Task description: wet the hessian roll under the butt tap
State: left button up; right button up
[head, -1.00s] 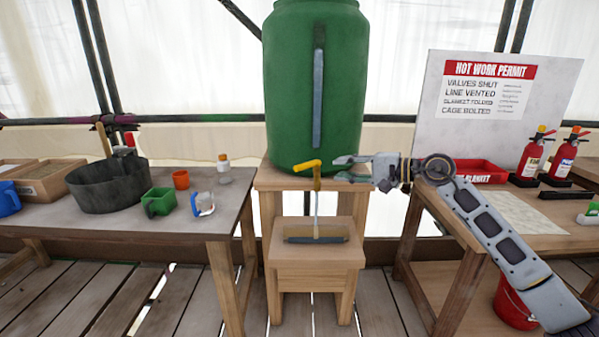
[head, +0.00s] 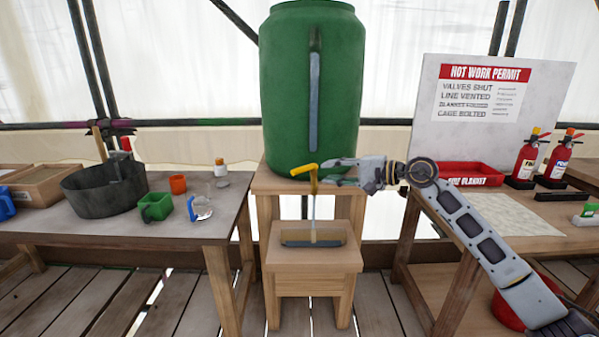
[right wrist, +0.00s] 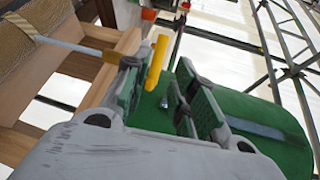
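The green butt (head: 285,90) stands on a wooden stand. Its yellow tap (head: 313,181) sticks out low on the front, with a yellow lever (head: 303,169) on top. A thin pale stream (head: 314,210) runs down from the tap onto the tan hessian roll (head: 313,237), which lies on the low step. The right wrist view shows the stream (right wrist: 70,44) meeting the roll (right wrist: 38,28). My right gripper (head: 327,172) is just right of the tap. Its fingers are apart, with the yellow lever (right wrist: 156,62) close to one finger; contact is unclear. My left gripper is out of view.
A red bucket (head: 508,312) stands below.

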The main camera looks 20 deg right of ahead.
aim_at(302, 171)
jog(key=x, duration=0.7)
jog(key=shift+a+f, duration=0.1)
jog(key=shift+b+x, duration=0.35)
jog(key=shift+x, duration=1.15)
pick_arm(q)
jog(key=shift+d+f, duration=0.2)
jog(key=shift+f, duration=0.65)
pick_arm(e)
jog(key=shift+w+a+f, duration=0.1)
jog(key=shift+w+a, duration=0.2)
jog(key=shift+w, duration=0.05)
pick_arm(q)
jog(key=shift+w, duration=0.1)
pick_arm(e)
jog(key=shift+c, duration=0.4)
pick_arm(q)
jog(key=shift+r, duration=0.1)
pick_arm(e)
grip_shut()
